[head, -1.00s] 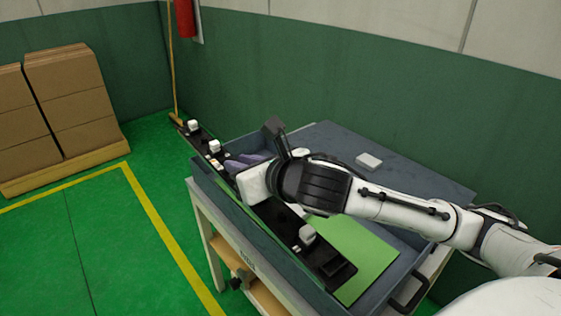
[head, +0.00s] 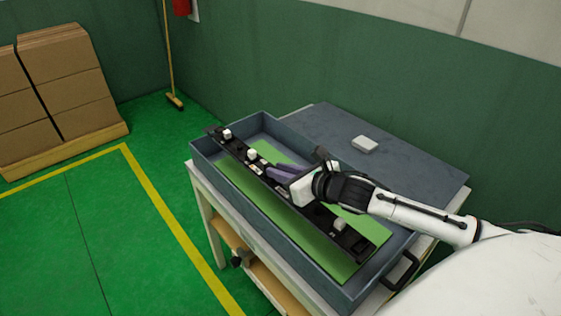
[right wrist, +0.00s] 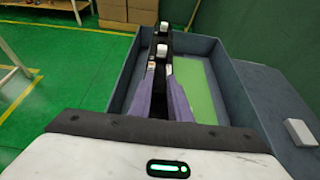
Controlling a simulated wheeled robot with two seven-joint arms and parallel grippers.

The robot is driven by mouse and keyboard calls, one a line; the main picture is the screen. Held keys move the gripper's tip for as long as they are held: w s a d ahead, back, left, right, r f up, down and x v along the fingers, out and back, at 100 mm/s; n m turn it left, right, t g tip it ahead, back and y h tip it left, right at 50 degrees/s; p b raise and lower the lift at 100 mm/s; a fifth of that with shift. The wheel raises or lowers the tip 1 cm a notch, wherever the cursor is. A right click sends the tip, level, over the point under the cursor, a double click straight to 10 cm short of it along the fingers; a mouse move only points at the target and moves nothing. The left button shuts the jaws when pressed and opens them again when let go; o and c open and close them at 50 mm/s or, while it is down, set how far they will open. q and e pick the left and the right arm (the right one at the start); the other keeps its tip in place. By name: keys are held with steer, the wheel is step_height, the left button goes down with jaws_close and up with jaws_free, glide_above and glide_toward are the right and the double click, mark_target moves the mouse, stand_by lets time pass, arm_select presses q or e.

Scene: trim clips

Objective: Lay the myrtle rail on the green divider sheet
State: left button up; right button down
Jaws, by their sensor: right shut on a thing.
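The myrtle rail (head: 318,215) is a long, nearly black strip with several white clips on it. My right gripper (head: 283,173), with purple fingers, is shut on it near its middle. The green divider sheet (head: 265,207) lies in the blue-grey tray (head: 206,152) and shows on both sides of the rail. The rail runs lengthwise over the sheet, its far end by the tray's far wall. In the right wrist view the rail (right wrist: 161,38) runs away between the fingers, with the sheet (right wrist: 194,88) to its right. I cannot tell whether the rail touches the sheet. My left gripper is out of view.
The tray stands on a cart (head: 213,222), with a flat blue-grey surface (head: 400,170) beside it carrying a small white box (head: 365,144). A dark handle (head: 403,268) is at the tray's near end. Cardboard boxes (head: 65,85) and a broom (head: 171,60) stand farther off.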

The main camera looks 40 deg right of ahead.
step_height(320, 180, down, 3)
steer(key=shift+f, duration=0.1)
step_height(320, 180, down, 4)
steer(key=b, duration=0.2)
steer(key=shift+f+b, duration=0.2)
steer(key=shift+b, duration=0.1)
steer(key=shift+f+b, duration=0.75)
steer(key=shift+b, duration=0.05)
steer(key=shift+f+b, duration=0.35)
steer(key=shift+f, duration=0.2)
steer(key=c, duration=1.6)
jaws_free()
steer(key=shift+o, duration=0.2)
steer(key=shift+s, duration=0.1)
